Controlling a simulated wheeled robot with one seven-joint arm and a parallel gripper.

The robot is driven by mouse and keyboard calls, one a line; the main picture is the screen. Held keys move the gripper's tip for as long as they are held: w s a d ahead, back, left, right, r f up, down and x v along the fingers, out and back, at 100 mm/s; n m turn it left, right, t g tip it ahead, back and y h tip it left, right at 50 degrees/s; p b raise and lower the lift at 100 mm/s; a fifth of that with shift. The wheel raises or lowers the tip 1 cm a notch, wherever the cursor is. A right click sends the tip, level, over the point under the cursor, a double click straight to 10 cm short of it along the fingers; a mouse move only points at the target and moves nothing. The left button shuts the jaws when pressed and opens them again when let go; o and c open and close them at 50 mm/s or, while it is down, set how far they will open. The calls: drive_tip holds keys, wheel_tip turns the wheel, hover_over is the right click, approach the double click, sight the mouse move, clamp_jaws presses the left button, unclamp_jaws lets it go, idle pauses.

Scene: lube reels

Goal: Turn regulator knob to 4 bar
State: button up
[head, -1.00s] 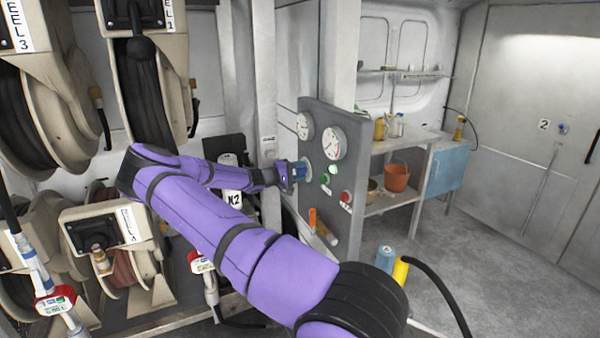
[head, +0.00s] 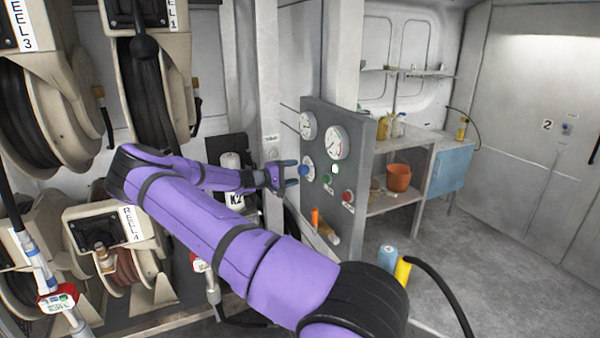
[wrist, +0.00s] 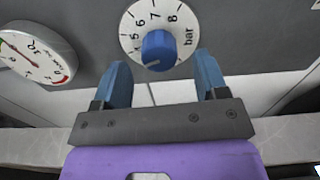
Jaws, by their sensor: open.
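The blue regulator knob (head: 306,169) sits on the grey panel (head: 348,203), below the gauges. In the wrist view, the knob (wrist: 158,50) stands in a white dial (wrist: 131,30) marked 5, 6, 7, 8 and bar. A pale mark on the knob's lower face points down and slightly left in the picture; I cannot read a number beside it. My gripper (head: 291,173) is open and empty, just left of the knob in the head view. In the wrist view its blue fingers (wrist: 162,80) stand apart below and either side of the knob, not touching it.
Two gauges, one large (head: 336,143) and one smaller (head: 307,126), are on the panel. A green button (head: 327,179) and a red button (head: 348,196) are right of the knob. An orange-handled item (head: 315,217) is below. Hose reels (head: 40,100) crowd the left.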

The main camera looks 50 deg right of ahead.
drive_tip(key=v, duration=0.7)
idle(0.3)
drive_tip(key=s+a+r+t+y, duration=0.35)
drive_tip(key=a+r, duration=0.25)
drive_tip(key=a, duration=0.2)
drive_tip(key=s+a+r+t+y, duration=0.2)
drive_tip(key=s+a+r+y, duration=0.35)
drive_tip(key=a, duration=0.35)
drive_tip(key=s+a+r+t+y, duration=0.35)
drive_tip(key=a+r, duration=0.25)
drive_tip(key=a, duration=0.2)
drive_tip(key=s+a+r+n+t+y, duration=0.1)
drive_tip(key=s+a+r, duration=0.3)
drive_tip(key=s+a, duration=0.4)
drive_tip(key=s+a+r+n+t+y, duration=0.2)
drive_tip(key=s+a+r+n+t, duration=0.2)
drive_tip(key=s+a, duration=0.4)
drive_tip(key=shift+s+r, duration=0.65)
drive_tip(key=shift+s, duration=0.1)
